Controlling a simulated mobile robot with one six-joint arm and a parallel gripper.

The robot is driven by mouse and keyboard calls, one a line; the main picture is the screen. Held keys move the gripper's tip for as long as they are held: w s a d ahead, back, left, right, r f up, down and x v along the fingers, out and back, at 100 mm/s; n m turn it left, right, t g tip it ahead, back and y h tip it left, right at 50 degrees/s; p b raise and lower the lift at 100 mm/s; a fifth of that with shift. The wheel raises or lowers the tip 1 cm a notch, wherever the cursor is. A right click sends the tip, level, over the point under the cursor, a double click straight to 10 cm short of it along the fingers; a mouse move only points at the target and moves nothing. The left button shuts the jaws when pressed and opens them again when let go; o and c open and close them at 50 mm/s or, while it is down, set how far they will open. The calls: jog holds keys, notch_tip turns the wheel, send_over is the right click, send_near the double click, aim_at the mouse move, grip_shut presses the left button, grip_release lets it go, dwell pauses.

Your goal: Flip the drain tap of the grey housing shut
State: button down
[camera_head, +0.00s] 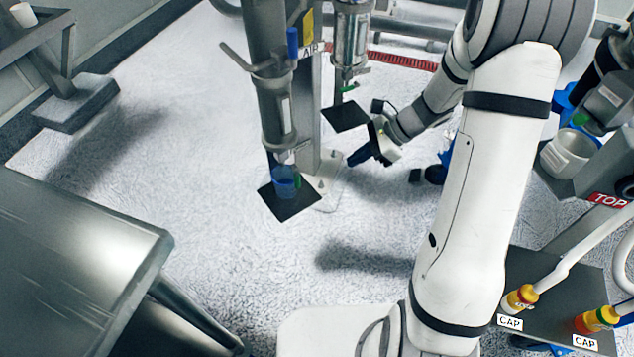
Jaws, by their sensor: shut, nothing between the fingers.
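The grey housing (275,105) hangs on the left side of a post. A blue cup (285,187) stands under its lower end on a dark plate. A small green part (298,181), perhaps the drain tap, shows beside the cup; its position is too small to read. A second, clearer cylinder (350,42) hangs behind to the right, with a green part (347,89) at its bottom.
The post (307,115) with an AIR label stands between my gripper and the grey housing. A blue handle (292,43) sits high up. A metal table (75,255) is at left; a rack marked TOP and CAP is at right. The pale floor between is open.

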aim_at(297, 180)
jog(key=shift+w+f, duration=0.15)
jog(key=shift+f, duration=0.1)
jog(key=a+r+b+x, duration=0.2)
jog(key=b+x, duration=0.2)
jog(key=x, duration=0.8)
jog(key=shift+a+f, duration=0.2)
jog(key=shift+a, duration=0.2)
